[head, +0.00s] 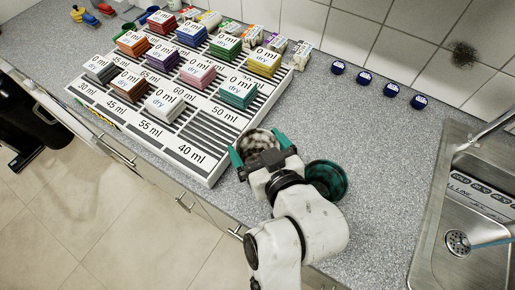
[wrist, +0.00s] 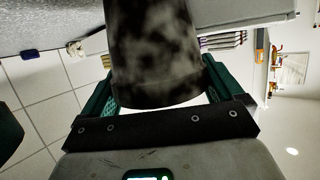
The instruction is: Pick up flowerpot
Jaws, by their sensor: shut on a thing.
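A flowerpot (head: 256,140) with mottled dark and pale sides is between the teal fingers of my gripper (head: 259,148) in the head view, near the front edge of the counter. My gripper is shut on it, one finger on each side. In the wrist view the pot (wrist: 150,50) fills the upper middle, its blotchy wall between the two fingers. Its lower part is hidden by my gripper in the head view. I cannot tell whether it touches the counter. A second pot, dark green (head: 327,181), stands just right of my gripper, partly hidden by my arm.
A white stepped rack (head: 203,163) with several coloured card stacks stands to the left, close to my gripper. Several blue round caps (head: 364,77) lie along the wall. A steel sink (head: 480,190) is at the right. Grey counter between pots and sink is clear.

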